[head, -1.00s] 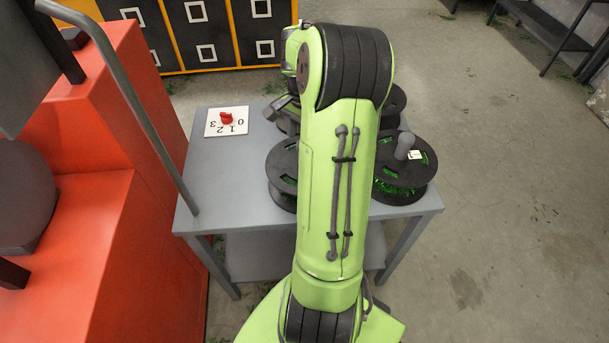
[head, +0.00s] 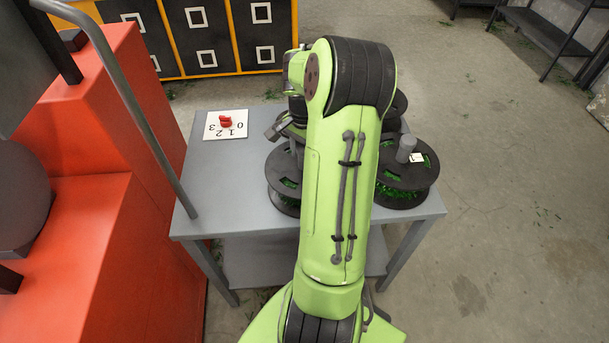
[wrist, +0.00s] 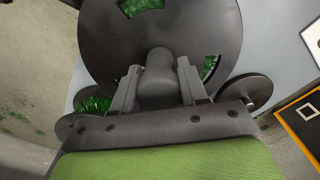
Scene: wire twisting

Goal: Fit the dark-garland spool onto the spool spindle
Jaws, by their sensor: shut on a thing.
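My gripper (wrist: 157,78) is shut on the grey knob of a black spool (wrist: 215,30), with a finger on each side of it. Green garland shows through slots in its flange. Also in the head view, one black spool (head: 283,190) sits left of my arm and another (head: 405,178), with a grey knob and white label, sits to the right. Both show green garland. I cannot tell which spool is the dark-garland one. I cannot make out the spool spindle.
The spools are on a grey table (head: 225,200). A white card (head: 240,133) with numbers and a red piece (head: 225,121) lies at its back left. A red machine (head: 110,230) with a grey bent bar (head: 130,120) stands close at the left. Open floor lies right.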

